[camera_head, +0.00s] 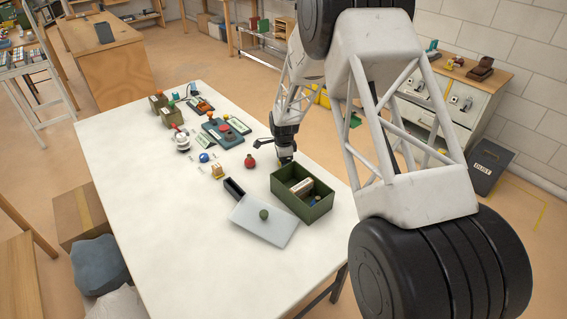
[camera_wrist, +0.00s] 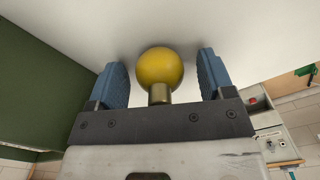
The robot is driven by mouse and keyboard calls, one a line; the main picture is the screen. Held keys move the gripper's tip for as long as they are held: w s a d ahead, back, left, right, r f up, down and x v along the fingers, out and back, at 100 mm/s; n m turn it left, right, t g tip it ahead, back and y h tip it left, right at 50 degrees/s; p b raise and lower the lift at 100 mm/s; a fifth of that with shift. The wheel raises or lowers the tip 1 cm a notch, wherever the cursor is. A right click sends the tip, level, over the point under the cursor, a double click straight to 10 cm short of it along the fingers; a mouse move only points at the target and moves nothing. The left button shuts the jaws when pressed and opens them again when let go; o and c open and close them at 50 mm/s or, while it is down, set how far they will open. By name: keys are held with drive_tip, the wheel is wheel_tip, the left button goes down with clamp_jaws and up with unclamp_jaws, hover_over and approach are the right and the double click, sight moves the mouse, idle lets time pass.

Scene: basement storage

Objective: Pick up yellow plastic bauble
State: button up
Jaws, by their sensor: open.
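The yellow bauble (camera_wrist: 160,67) is a shiny ball with a short gold neck. In the wrist view it sits between the two blue finger pads of my gripper (camera_wrist: 158,76), with a gap on both sides. My gripper is open and not closed on it. In the head view my gripper (camera_head: 286,158) is low over the white table, just behind the green box. The bauble is mostly hidden there by the gripper.
The open green box (camera_head: 317,212) holds a few small items; its wall (camera_wrist: 45,85) stands left in the wrist view. A pale lid (camera_head: 258,232) with a green knob lies in front. A red bauble (camera_head: 250,162) and a blue ball (camera_head: 204,157) are left. The table's front left is clear.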

drive_tip(key=c, duration=1)
drive_tip(key=shift+r, duration=0.2)
wheel_tip(320, 180, up, 10)
drive_tip(key=shift+f, duration=0.15)
idle(0.6)
